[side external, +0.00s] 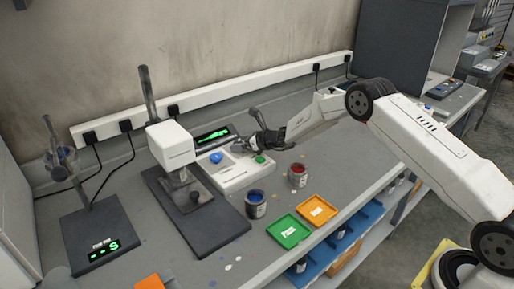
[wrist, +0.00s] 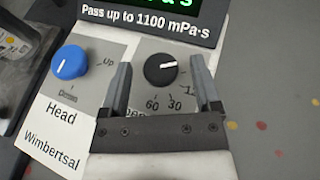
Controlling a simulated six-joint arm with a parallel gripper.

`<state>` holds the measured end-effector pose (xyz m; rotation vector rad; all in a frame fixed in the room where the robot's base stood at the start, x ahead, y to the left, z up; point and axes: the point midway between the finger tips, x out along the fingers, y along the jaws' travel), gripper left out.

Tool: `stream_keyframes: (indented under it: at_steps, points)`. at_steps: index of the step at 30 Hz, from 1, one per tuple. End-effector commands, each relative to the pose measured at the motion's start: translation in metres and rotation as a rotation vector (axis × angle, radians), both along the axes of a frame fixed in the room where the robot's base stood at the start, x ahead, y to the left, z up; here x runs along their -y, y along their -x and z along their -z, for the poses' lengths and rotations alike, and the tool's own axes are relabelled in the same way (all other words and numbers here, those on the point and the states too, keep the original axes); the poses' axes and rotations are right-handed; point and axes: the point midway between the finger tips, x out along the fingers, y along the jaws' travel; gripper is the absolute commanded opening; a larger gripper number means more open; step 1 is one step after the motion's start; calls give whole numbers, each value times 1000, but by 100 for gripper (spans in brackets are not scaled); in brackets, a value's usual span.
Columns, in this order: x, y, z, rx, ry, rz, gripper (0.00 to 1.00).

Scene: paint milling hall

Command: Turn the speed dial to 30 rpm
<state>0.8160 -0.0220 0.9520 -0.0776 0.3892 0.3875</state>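The black speed dial (wrist: 161,70) sits on the grey face of the control box. Its white mark points right, away from the printed 60 and 30 (wrist: 175,104) below it; another number to the right is partly covered by a finger. My gripper (wrist: 161,60) is open, one finger on each side of the dial, with gaps showing. I cannot tell how far above the panel the fingertips are. In the side view my gripper (side external: 258,140) is over the white control box (side external: 238,180), and the black dial cannot be made out there.
A blue Head knob (wrist: 69,62) is left of the dial, and a green-lit display (wrist: 160,5) is above it. The mixer stand (side external: 170,150) is left of the box. Paint pots (side external: 256,205) (side external: 298,176) and green and orange trays (side external: 289,231) (side external: 316,211) stand in front.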

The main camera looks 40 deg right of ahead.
Motion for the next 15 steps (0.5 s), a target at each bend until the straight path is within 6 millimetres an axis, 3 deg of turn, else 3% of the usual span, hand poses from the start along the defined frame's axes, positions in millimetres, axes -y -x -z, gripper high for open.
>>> stream_keyframes:
  at_steps: [1,7,15]
  points:
    - [0,0,0,0,0,0,62]
    - [0,0,0,0,0,0,0]
    - [-1,0,-1,3,0,15,0]
